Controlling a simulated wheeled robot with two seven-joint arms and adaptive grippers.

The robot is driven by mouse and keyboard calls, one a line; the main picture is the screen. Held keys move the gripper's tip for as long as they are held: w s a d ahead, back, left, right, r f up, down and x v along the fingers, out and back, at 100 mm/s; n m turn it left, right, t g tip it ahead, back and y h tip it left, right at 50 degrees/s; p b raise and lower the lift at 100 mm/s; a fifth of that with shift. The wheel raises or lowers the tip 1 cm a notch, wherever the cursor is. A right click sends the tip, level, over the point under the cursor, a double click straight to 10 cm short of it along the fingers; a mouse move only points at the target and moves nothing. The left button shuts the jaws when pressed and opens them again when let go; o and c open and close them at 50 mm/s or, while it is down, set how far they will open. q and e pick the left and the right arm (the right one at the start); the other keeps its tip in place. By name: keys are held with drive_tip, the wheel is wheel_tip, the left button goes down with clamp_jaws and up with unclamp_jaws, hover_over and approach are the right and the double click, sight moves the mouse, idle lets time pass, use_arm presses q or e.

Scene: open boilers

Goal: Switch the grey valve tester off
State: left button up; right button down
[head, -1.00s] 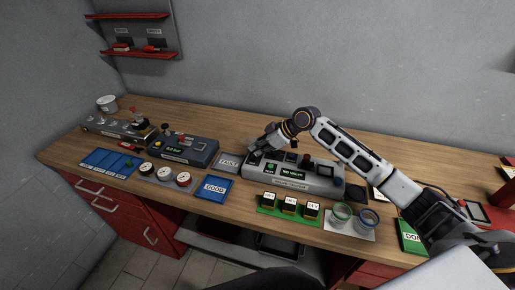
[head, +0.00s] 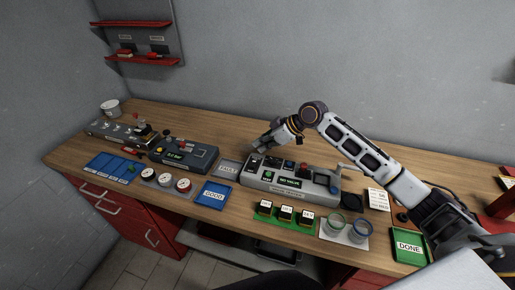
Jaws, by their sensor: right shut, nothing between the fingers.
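The grey valve tester (head: 262,185) sits on the wooden bench, a long box with a "NO VALVE" display (head: 290,182), a small green-lit display, a red knob and several dark controls on its top. A black control (head: 253,161) shows at its left end. My right gripper (head: 257,147) is shut and empty, just behind and above that left end, apart from it as far as I can see. The switch's position is too small to tell. My left gripper is out of view.
A dark blue-grey device (head: 192,162) and a grey "FAULT" tray (head: 229,168) stand left of the tester. A blue "GOOD" tray (head: 214,195) and several labelled black blocks (head: 285,214) lie in front. A green "DONE" tray (head: 408,246) is at right.

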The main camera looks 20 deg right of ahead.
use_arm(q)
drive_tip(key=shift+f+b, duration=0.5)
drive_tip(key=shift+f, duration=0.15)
use_arm(e)
drive_tip(key=v, duration=0.7)
drive_tip(key=shift+d, duration=0.15)
drive_tip(key=shift+w, duration=0.15)
use_arm(q)
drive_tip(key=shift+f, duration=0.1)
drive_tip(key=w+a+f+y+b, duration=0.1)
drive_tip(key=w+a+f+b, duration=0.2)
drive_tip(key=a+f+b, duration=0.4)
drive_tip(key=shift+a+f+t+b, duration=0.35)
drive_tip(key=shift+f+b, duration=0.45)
drive_tip(key=shift+b, duration=0.35)
use_arm(e)
drive_tip(key=shift+s+a+r+m+g+y, duration=0.25)
drive_tip(key=shift+s+m+g+y, duration=0.05)
drive_tip(key=shift+s+g, duration=0.15)
